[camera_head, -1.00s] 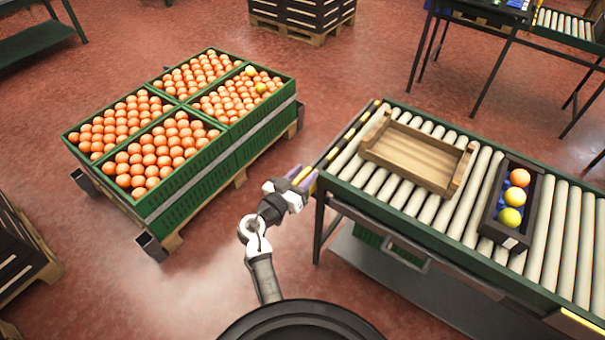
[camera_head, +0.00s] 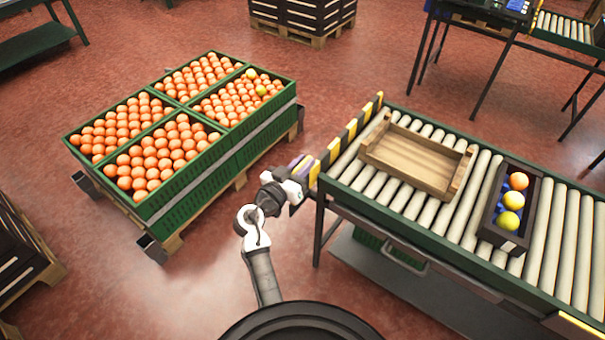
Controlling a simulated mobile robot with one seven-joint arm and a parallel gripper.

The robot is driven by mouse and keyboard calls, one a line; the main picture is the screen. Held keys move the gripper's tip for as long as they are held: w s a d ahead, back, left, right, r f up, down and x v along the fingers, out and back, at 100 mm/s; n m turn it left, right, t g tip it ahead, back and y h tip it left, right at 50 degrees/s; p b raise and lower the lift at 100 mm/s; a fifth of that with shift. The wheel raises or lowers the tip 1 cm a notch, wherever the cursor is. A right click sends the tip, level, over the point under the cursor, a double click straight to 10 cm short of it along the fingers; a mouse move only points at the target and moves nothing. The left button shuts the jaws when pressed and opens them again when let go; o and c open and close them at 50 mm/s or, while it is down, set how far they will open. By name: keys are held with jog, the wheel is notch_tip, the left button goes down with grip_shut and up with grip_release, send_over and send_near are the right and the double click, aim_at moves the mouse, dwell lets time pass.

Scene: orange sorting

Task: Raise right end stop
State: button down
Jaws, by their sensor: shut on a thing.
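A yellow-and-black striped end stop (camera_head: 350,133) runs across the left end of the roller conveyor (camera_head: 420,228). It stands up above the rollers, with its striped face showing. My gripper (camera_head: 304,168) is at the near end of this stop, outside the conveyor frame, and is shut on it. The fingertips partly cover the gripped part, so the exact contact is hard to see.
A wooden tray (camera_head: 449,183) lies on the rollers, right of the stop. A dark crate (camera_head: 484,229) with an orange and two yellow fruits stands further right. Green crates of oranges (camera_head: 187,189) sit on a pallet at left. Red floor is clear between pallet and conveyor.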

jog(key=shift+d+r, duration=0.1)
jog(key=shift+r, duration=0.8)
jog(key=c, duration=1.4)
grip_release()
jog(key=shift+o, duration=0.2)
jog(key=shift+s+f, duration=0.1)
jog(key=shift+s, duration=0.05)
jog(key=b+v, duration=0.3)
jog(key=v, duration=1)
jog(key=shift+s+a+b, duration=0.2)
jog(key=shift+a+b, duration=0.1)
